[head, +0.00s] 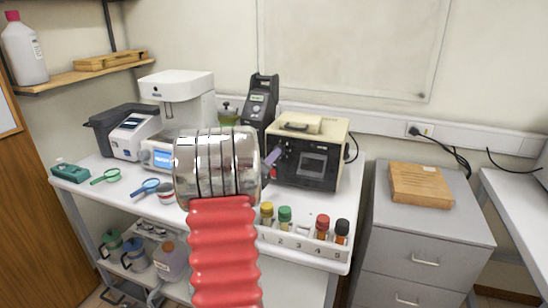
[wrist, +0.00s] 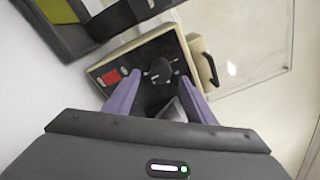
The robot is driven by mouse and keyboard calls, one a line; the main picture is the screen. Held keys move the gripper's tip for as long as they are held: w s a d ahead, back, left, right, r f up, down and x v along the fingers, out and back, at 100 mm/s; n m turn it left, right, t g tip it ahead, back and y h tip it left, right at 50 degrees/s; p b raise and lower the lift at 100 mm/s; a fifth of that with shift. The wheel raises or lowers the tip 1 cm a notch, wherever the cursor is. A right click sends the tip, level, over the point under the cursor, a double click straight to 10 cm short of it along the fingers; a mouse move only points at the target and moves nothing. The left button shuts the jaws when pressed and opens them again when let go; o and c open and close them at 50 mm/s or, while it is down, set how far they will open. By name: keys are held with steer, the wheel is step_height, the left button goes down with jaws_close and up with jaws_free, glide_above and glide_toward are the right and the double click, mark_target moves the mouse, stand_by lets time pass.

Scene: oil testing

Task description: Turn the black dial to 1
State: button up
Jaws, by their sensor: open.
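The black dial (wrist: 160,72) sits on the dark front panel of a beige instrument (head: 318,125), which looks turned in the wrist view. The dial has a pale mark; I cannot read its setting. My gripper (wrist: 161,74) has purple fingers, spread open, one on each side of the dial in the picture. I cannot tell whether they touch it. In the head view a purple finger (head: 273,157) shows at the instrument's left front, and the dial is not discernible there.
A red switch (wrist: 111,77) is close to the left finger. A rack (head: 300,244) of colour-capped bottles sits at the table's front edge.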

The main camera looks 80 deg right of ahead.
steer(key=d, duration=0.4)
steer(key=shift+s+d, duration=0.1)
steer(key=shift+s, duration=0.25)
steer(key=shift+c, duration=0.6)
steer(key=c, duration=0.9)
